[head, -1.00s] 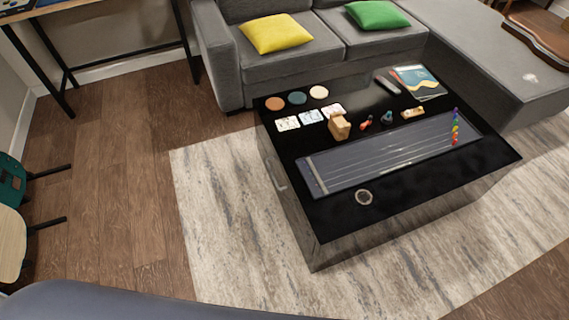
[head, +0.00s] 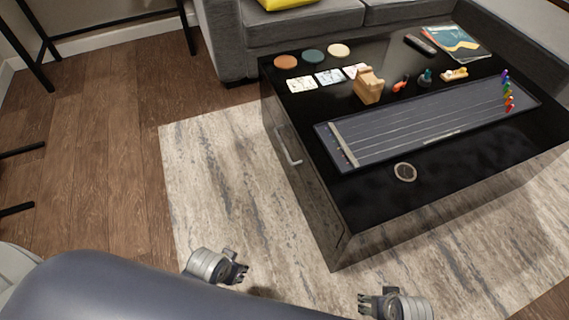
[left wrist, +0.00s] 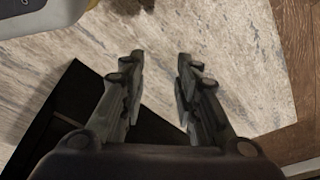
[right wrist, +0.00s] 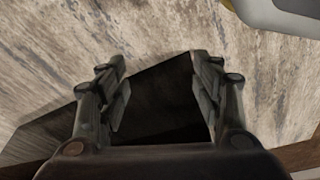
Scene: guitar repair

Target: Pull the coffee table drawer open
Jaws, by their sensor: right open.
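The coffee table (head: 440,185) is black and glossy and stands on a pale rug. Its drawer front is on the left-facing side, with a silver bar handle (head: 288,146); the drawer looks shut. My left gripper (head: 240,270) is low in the head view, in front of the table's near left corner and apart from the handle. In the left wrist view its fingers (left wrist: 160,75) are spread with nothing between them. My right gripper (head: 368,302) is further right, at the bottom edge. In the right wrist view its fingers (right wrist: 158,75) are spread and empty, with a dark surface beyond.
On the table lie a grey stringed neck board (head: 425,125), a wooden block stand (head: 368,85), a round ring (head: 405,172), coasters, cards and a magazine (head: 455,42). A grey sofa (head: 330,32) stands behind. The rug (head: 205,190) left of the table is clear.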

